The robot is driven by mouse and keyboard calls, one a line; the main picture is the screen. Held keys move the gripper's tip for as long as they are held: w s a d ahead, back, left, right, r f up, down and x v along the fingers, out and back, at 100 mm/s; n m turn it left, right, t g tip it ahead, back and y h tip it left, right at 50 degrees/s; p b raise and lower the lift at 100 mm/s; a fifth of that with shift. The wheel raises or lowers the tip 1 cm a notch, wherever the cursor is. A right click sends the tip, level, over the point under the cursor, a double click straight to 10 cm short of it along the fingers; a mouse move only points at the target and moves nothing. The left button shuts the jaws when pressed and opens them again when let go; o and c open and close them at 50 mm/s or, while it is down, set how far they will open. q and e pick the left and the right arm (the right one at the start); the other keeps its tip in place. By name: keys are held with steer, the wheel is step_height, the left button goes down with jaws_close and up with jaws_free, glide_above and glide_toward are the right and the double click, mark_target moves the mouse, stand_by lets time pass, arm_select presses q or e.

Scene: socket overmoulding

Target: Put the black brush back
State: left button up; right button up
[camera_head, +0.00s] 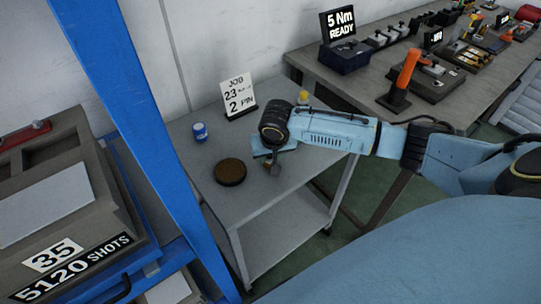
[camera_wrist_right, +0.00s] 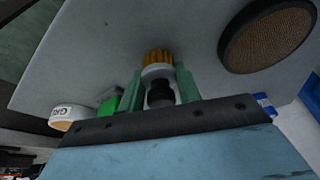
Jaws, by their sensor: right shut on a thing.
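My right gripper (camera_head: 274,168) reaches in from the right over the grey trolley top (camera_head: 262,200). In the right wrist view the green fingers of my right gripper (camera_wrist_right: 158,90) are shut on a brush (camera_wrist_right: 158,70). The brush shows ribbed amber bristles, a pale grey collar and a black part between the fingers. In the head view the brush cannot be made out clearly. A round dark holder or pad with a brown top (camera_head: 230,172) sits on the trolley left of the gripper; it also shows in the right wrist view (camera_wrist_right: 268,36). My left gripper is out of view.
A blue-and-white can (camera_head: 200,132) and a "JOB 23, 2 PIN" sign (camera_head: 238,97) stand on the trolley. A blue upright post (camera_head: 135,100) rises at the left. A tool bench (camera_head: 365,85) is behind. A white tub (camera_wrist_right: 68,117) shows in the wrist view.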

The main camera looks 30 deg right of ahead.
steer(key=shift+f, duration=0.1)
steer(key=o, duration=1)
steer(key=shift+c, duration=0.2)
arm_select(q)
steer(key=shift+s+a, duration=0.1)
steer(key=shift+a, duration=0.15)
arm_select(e)
steer(key=shift+r, duration=0.25)
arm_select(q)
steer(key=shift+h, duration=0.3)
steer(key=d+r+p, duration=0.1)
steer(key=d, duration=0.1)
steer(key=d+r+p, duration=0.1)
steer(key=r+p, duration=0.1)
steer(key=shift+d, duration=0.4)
arm_select(e)
steer(key=v, duration=1.1)
steer(key=shift+s+r, duration=0.2)
steer(key=shift+r, duration=0.15)
steer(key=shift+a, duration=0.15)
